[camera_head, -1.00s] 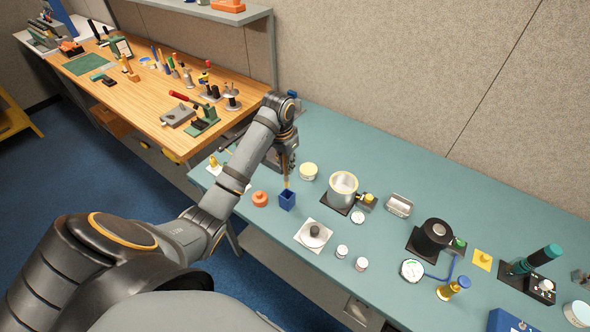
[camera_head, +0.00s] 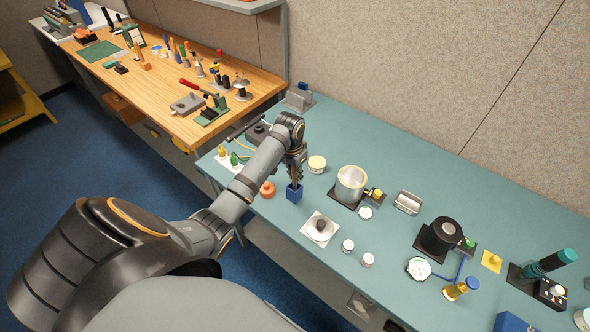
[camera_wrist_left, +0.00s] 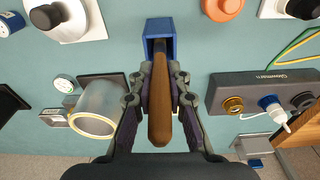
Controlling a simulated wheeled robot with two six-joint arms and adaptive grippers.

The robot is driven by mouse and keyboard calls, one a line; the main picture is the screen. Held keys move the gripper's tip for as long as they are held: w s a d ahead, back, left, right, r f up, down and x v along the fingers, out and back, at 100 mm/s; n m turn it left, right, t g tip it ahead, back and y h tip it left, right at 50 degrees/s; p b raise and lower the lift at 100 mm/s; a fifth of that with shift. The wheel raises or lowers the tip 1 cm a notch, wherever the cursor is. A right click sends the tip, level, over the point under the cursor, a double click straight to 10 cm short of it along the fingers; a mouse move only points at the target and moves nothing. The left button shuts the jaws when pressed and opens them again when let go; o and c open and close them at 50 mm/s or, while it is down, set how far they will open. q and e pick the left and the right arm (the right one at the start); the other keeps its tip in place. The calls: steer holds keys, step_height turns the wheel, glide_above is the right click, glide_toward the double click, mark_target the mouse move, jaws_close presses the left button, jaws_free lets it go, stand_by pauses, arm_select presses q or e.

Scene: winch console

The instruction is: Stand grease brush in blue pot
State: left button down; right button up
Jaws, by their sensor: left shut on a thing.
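The blue pot (camera_head: 294,193) is a small square box near the front edge of the teal bench. My left gripper (camera_head: 296,178) is right above it, pointing down. In the left wrist view the gripper is shut on the grease brush (camera_wrist_left: 160,115), around its wooden handle. The brush's lower end reaches into the mouth of the blue pot (camera_wrist_left: 158,25). The bristles are hidden, and I cannot tell whether they touch the pot's floor. The right gripper is not in view.
An orange round piece (camera_head: 267,189) stands close left of the pot. A white plate with a grey knob (camera_head: 320,229) lies to the right. A metal pot (camera_head: 351,184) and a cream-lidded tin (camera_head: 317,164) stand behind. A wooden bench (camera_head: 160,85) adjoins at the left.

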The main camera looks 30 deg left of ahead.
arm_select(q)
steer(key=shift+f, duration=0.5)
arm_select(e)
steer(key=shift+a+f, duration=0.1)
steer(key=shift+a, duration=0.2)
arm_select(q)
steer(key=c, duration=1.2)
jaws_free()
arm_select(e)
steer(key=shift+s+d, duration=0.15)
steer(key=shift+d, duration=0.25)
arm_select(q)
steer(key=shift+r, duration=0.15)
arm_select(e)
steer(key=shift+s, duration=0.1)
arm_select(q)
steer(key=r, duration=0.7)
steer(key=shift+s+a+r, duration=0.1)
steer(key=shift+s+r, duration=0.05)
steer(key=shift+s, duration=0.2)
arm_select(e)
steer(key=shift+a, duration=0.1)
